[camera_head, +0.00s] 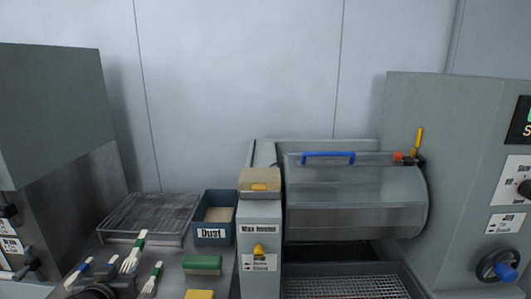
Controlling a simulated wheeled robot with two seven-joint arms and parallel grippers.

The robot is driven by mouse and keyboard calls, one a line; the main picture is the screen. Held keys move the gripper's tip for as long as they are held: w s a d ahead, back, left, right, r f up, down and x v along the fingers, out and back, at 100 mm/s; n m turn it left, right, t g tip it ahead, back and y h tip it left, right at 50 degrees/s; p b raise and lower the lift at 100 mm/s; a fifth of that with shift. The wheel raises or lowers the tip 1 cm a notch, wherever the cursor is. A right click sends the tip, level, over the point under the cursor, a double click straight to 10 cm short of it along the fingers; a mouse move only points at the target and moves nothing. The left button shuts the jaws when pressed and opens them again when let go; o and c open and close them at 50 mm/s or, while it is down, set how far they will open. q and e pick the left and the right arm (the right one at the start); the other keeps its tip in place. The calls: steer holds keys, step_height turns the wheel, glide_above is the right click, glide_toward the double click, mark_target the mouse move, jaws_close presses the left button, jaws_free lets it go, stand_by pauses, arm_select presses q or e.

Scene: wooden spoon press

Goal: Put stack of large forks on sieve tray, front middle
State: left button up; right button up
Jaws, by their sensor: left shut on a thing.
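My left gripper (103,287) is dark and low at the left, partly cut off by the bottom edge. It is shut on a pale fork piece with a green end (133,252), taken as the stack of large forks; it stands tilted, tines down, and the grip itself is hard to see. More pale utensils lie beside the gripper, one with a green end (152,278) and one with a blue end (77,272). A mesh tray (345,288) shows at the bottom, right of centre, below the drum; its front is cut off. My right gripper is not in view.
A grey wire-topped tray (148,216) stands behind the forks. Right of it is a blue "Dust" bin (213,236). A green-topped block (202,265) and yellow block (199,295) lie in front. A grey post (260,235) and metal drum (355,200) rise to the right.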

arm_select(q)
steer(key=w+d+r+m+h, duration=0.1)
steer(key=w+d+r, duration=0.1)
steer(key=d+r, duration=0.2)
steer(key=w+d+r+m+h, duration=0.1)
steer(key=d+r, duration=0.3)
steer(key=d, duration=0.4)
steer(key=shift+w+d+r, duration=0.25)
steer(key=shift+w+r, duration=0.05)
steer(key=shift+w, duration=0.45)
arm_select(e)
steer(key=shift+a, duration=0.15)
